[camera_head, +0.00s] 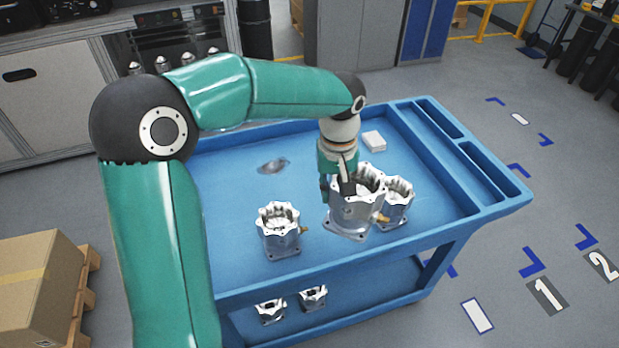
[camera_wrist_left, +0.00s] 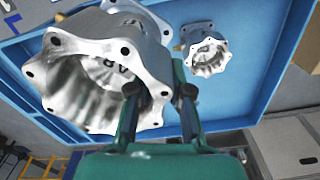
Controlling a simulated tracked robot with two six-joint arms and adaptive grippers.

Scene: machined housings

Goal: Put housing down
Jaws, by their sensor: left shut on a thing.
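A silver machined housing (camera_head: 352,212) is held by my left gripper (camera_head: 343,180) over the right part of the blue cart (camera_head: 478,212). The gripper's fingers are shut on the wall at its rim. In the left wrist view the held housing (camera_wrist_left: 100,75) fills the upper left, with the gripper fingers (camera_wrist_left: 158,105) at its rim. A second housing (camera_head: 279,232) stands upright on the cart top to the left; it also shows in the wrist view (camera_wrist_left: 207,52). A third housing (camera_head: 397,203) stands just behind and right of the held one, partly hidden. My right gripper is not in view.
A small white box (camera_head: 374,141) and a grey smear or flat item (camera_head: 273,166) lie on the cart top. Two housings (camera_head: 271,311) (camera_head: 313,297) sit on the lower shelf. A cardboard box (camera_head: 40,290) stands at left.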

